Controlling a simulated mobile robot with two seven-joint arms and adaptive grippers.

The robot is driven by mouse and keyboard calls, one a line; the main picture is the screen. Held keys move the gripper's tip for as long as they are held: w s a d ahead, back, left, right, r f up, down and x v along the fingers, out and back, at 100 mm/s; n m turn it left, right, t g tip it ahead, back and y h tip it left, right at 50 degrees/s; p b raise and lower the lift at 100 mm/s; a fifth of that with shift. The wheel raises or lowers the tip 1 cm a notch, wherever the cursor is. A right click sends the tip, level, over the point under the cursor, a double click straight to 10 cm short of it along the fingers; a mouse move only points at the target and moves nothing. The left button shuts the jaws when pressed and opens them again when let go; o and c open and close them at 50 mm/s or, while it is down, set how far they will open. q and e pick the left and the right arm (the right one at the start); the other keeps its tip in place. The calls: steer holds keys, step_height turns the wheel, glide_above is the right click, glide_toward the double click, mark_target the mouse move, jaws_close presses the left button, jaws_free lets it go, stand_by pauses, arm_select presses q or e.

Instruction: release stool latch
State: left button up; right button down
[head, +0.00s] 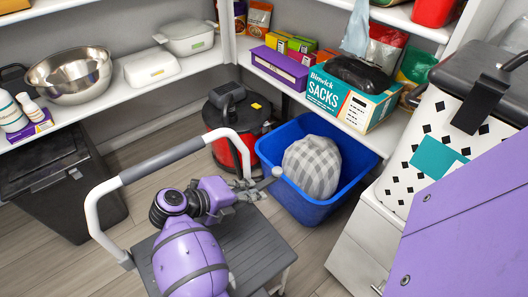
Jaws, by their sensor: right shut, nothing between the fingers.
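The step stool has a white tube handle with a grey grip (163,161) and a dark grey ribbed step (257,240). It stands unfolded on the floor at the lower middle. A small grey lever with a rounded end (277,172) sticks out by the right foot of the handle; it looks like the latch. My right gripper (252,190) is shut and empty, with its fingers right beside this lever. I cannot tell whether they touch it. My right arm covers part of the step. My left gripper is not in view.
A blue bin (335,204) with a checked grey bundle (312,167) stands just beyond the lever. A red and black vacuum (236,125) is behind the handle. A black lidded bin (58,185) stands left. Shelves line the back; a white cabinet (362,250) is right.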

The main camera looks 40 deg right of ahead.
steer(key=p+v, duration=0.1)
steer(key=v, duration=0.5)
steer(key=shift+s+r, duration=0.1)
steer(key=shift+r, duration=0.1)
